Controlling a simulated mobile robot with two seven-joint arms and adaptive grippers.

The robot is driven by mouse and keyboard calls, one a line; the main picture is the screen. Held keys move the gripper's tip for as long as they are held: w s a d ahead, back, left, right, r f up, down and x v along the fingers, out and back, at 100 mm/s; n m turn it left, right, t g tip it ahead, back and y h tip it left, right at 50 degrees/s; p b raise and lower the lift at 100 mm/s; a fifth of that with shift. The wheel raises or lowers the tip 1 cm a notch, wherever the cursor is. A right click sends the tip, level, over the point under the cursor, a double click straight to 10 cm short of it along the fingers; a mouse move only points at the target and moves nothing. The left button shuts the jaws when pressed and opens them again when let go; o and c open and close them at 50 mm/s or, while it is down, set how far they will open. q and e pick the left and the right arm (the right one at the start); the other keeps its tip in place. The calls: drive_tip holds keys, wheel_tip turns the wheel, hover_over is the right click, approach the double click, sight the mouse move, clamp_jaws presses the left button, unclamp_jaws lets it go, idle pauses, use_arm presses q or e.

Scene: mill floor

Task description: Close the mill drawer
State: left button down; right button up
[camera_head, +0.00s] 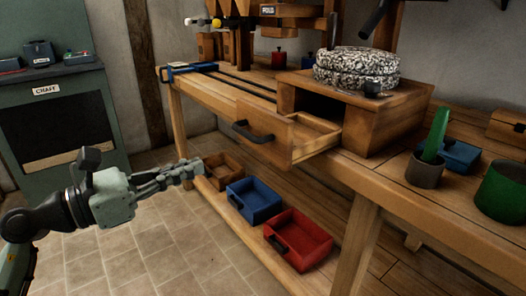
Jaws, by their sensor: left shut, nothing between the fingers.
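The mill drawer (270,137) is a wooden drawer with a dark bar handle (252,132) on its front. It stands pulled out of the wooden mill box (392,122) on the workbench, and part of its empty-looking inside shows. Two speckled millstones (357,66) lie on top of the box. My left gripper (200,168) is shut and empty, with its fingers pointing right. In the picture it is below and left of the drawer front, apart from it. My right gripper is not in view.
Brown (222,170), blue (257,198) and red (299,238) bins sit on the low shelf under the workbench (205,97). A cup with a green tool (425,168) and a green pot (503,190) stand at right. Tiled floor lies open at left before a green cabinet (58,120).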

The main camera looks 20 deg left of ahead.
use_arm(q)
drive_tip(key=shift+p+x, duration=1.5)
drive_tip(key=shift+x, duration=5.05)
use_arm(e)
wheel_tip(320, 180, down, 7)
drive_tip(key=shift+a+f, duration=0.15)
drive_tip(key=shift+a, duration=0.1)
use_arm(q)
drive_tip(key=shift+w+a, duration=0.1)
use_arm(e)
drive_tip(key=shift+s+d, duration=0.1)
